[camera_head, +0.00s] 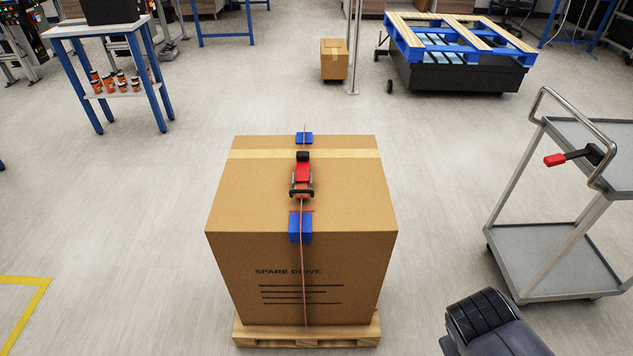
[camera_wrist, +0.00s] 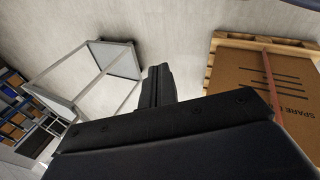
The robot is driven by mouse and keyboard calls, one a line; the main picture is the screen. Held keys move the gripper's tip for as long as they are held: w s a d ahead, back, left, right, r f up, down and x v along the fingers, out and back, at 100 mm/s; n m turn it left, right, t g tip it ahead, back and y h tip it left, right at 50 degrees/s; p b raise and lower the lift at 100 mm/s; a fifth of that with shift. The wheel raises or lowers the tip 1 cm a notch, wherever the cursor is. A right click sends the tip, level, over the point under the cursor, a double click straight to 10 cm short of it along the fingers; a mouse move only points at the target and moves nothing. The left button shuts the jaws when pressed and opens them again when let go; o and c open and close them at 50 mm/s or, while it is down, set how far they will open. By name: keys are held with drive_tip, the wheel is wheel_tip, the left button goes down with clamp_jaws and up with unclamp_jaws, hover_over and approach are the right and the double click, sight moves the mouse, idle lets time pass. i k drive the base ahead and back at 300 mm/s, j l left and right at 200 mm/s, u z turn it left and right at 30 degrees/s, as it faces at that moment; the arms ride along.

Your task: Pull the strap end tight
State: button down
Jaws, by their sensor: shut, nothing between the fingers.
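A thin reddish strap (camera_head: 304,275) runs over the top of a large carton (camera_head: 235,205) and down its front face. A ratchet buckle (camera_head: 302,173), red and black, sits on the strap on top of the carton. Blue edge protectors lie under the strap at the far edge (camera_head: 304,138) and the front edge (camera_head: 294,228). I cannot make out a loose strap end. In the wrist view my gripper (camera_wrist: 158,84) is shut and empty, with the carton (camera_wrist: 242,75) and strap (camera_wrist: 270,80) off to its right, apart from it.
The carton stands on a wooden pallet (camera_head: 306,341). A grey trolley (camera_head: 555,262) with a red-tipped black item (camera_head: 573,156) is at the right. A small box (camera_head: 334,62), a blue-legged table (camera_head: 88,31) and pallets (camera_head: 450,68) stand farther back. Floor around the carton is clear.

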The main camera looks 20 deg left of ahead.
sight(298, 191)
drive_tip(key=i+j, duration=0.2)
drive_tip(key=j, duration=0.2)
drive_tip(key=i+j+u, duration=0.1)
drive_tip(key=j, duration=0.35)
drive_tip(key=i+j, duration=0.25)
drive_tip(key=j, duration=0.15)
